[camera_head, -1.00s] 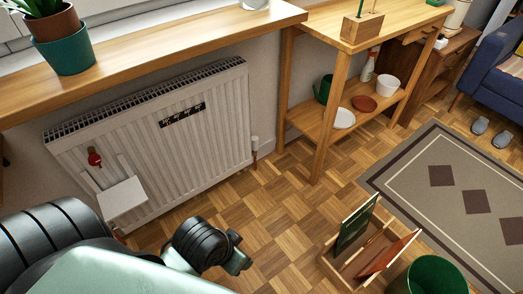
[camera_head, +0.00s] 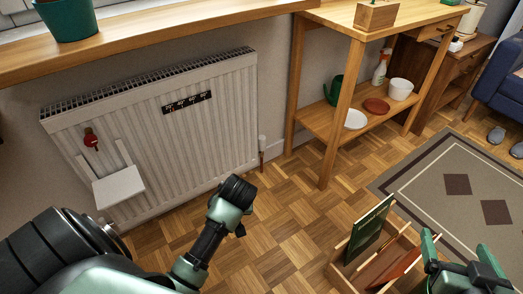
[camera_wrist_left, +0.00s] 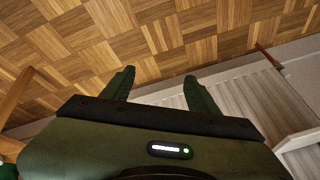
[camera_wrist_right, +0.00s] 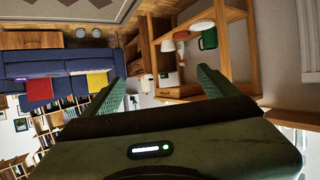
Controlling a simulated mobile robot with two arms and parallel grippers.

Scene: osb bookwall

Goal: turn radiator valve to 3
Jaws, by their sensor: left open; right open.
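The white ribbed radiator (camera_head: 215,130) stands under the wooden sill in the head view. The radiator valve (camera_head: 262,143), a small white upright head above a reddish-brown pipe, is at its lower right corner. Its number marks are too small to read. In the left wrist view the reddish-brown pipe (camera_wrist_left: 268,58) shows at the upper right, beside the radiator (camera_wrist_left: 245,105). My left gripper (camera_wrist_left: 158,82) is open and empty, apart from the pipe. My right gripper (camera_head: 462,250) is open and empty at the lower right of the head view; its fingers also show in the right wrist view (camera_wrist_right: 160,82).
A white hanging tray (camera_head: 118,187) and a red item (camera_head: 91,139) are on the radiator's left. A wooden shelf table (camera_head: 327,130) stands right of the valve. A wooden rack (camera_head: 345,268) with boards is near my right gripper. Parquet floor (camera_head: 275,205) between is clear.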

